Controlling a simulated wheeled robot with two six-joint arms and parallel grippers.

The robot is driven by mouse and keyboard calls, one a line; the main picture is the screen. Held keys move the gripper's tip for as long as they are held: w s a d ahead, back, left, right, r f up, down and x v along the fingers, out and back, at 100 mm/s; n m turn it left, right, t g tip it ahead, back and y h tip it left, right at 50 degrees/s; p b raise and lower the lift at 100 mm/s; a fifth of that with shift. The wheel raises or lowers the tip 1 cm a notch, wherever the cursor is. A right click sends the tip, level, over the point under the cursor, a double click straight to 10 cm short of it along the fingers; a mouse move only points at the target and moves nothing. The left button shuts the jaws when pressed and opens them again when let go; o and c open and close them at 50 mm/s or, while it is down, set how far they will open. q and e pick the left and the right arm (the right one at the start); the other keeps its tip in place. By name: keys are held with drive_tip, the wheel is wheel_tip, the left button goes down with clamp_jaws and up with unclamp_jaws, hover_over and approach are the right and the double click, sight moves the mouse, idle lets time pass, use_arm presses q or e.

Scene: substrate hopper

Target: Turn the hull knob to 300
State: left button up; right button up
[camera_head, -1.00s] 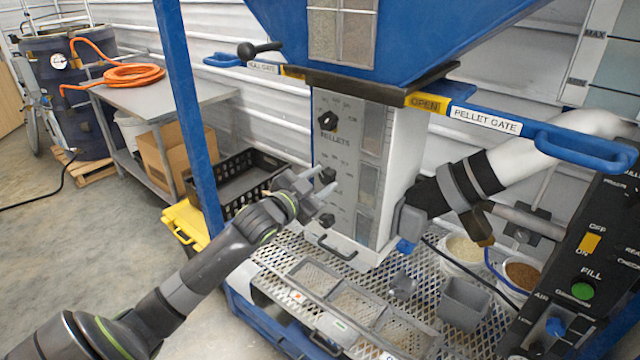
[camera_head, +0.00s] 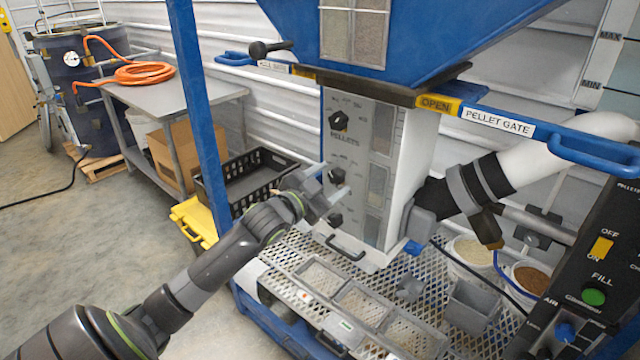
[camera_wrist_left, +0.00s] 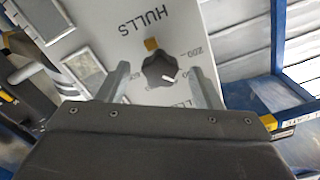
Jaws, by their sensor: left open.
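The hull knob is a black lobed knob (camera_wrist_left: 158,69) under the word HULLS on the grey panel, seen upside down in the left wrist view. My right gripper is not in view.
The pellets knob (camera_head: 338,121) is above and another black knob (camera_head: 335,220) is below. The pellet gate handle (camera_head: 595,155) juts out at the right. A blue post (camera_head: 196,110) stands left of the panel. A mesh deck with trays (camera_head: 360,300) lies below.

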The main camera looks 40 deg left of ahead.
use_arm(q)
drive_tip(key=s+a+p, duration=0.1)
drive_tip(key=s+p, duration=0.1)
drive_tip(key=s, duration=1.5)
drive_tip(key=shift+s+a, duration=0.15)
idle(0.4)
